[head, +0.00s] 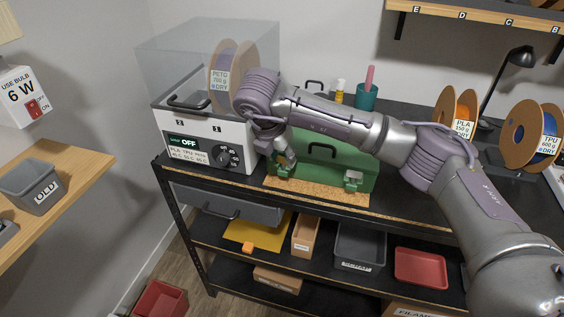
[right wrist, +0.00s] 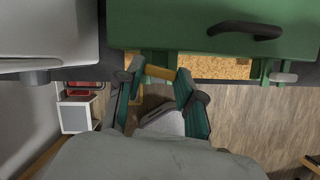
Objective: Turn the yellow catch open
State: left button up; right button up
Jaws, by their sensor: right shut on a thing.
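The green toolbox (head: 325,168) stands shut on a cork mat (head: 320,192) on the dark bench, with a black handle on its lid. My right gripper (head: 283,163) is at the left end of its front. In the right wrist view the yellow catch (right wrist: 160,72) lies between my right gripper's fingertips (right wrist: 157,76), below the green front, and the gripper is shut on it. In the head view the gripper hides this catch. A pale grey second catch (head: 353,178) is at the right of the toolbox front. My left gripper is not in view.
A white dryer (head: 205,135) with a clear cover and a spool stands just left of the toolbox. A teal cup (head: 367,96) is behind it. Spools (head: 533,135) and a black lamp (head: 518,58) stand to the right. Bins, including a red one (head: 420,266), fill the shelf below.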

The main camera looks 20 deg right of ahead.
jog(key=shift+w+a+f+m+g+b, duration=0.1)
jog(key=shift+m+g+b, duration=0.3)
jog(key=shift+m+b, duration=0.5)
jog(key=shift+m+h+b, duration=0.3)
jog(key=shift+m, duration=0.4)
jog(key=o, duration=1.2)
jog(key=shift+c, duration=0.2)
jog(key=v, duration=1.2)
jog(key=shift+w, duration=0.25)
